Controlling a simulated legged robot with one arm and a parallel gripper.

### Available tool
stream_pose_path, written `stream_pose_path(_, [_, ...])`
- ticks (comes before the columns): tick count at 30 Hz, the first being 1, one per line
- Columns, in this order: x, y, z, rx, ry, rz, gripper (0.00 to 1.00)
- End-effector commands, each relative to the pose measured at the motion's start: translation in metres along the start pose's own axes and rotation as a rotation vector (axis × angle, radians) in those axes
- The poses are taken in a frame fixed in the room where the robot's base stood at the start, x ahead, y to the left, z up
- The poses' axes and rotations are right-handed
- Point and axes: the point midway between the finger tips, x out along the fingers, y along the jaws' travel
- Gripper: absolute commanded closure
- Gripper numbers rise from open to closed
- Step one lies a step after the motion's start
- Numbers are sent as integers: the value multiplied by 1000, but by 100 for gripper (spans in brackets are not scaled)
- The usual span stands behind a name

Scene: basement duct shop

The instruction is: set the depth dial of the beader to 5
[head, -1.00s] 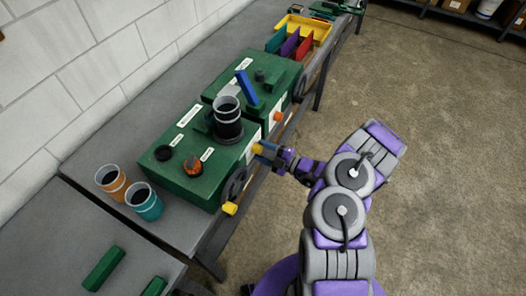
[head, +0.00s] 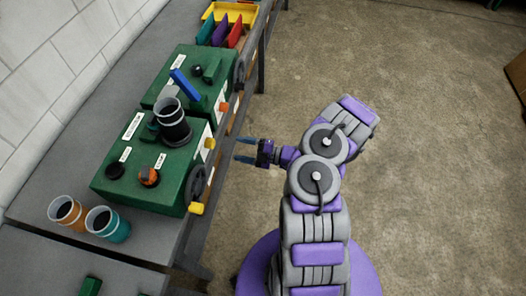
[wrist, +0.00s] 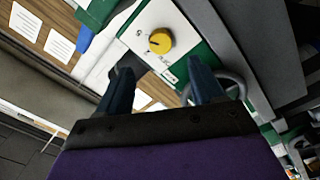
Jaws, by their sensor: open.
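A yellow dial (wrist: 160,41) sits on a white plate on a green machine in the wrist view, with a dark pointer mark toward its left; the numbers are too small to read. In the head view the yellow dial (head: 209,143) is on the front of the nearer green machine (head: 150,185). I cannot read which machine is labelled beader. My gripper (head: 238,150) is open and empty, apart from the dial and to its right. In the wrist view my gripper (wrist: 160,68) has its fingers spread below the dial.
A handwheel (head: 194,184) with a yellow handle (head: 196,208) is on the same front. A black cup (head: 173,125) stands on top. The farther machine has an orange knob (head: 224,106) and a blue lever (head: 185,84). Two cups (head: 108,224) stand nearby.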

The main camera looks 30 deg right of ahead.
Motion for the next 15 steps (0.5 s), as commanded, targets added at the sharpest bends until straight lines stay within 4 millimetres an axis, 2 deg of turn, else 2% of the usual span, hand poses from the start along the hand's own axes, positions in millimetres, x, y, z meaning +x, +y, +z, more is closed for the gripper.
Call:
stream_pose_path(1, [-12,1,1,-1,-5,2,33])
stream_pose_path(7, [-50,0,1,2,-5,1,33])
stream_pose_path(15, [-75,-1,1,3,-3,-1,33])
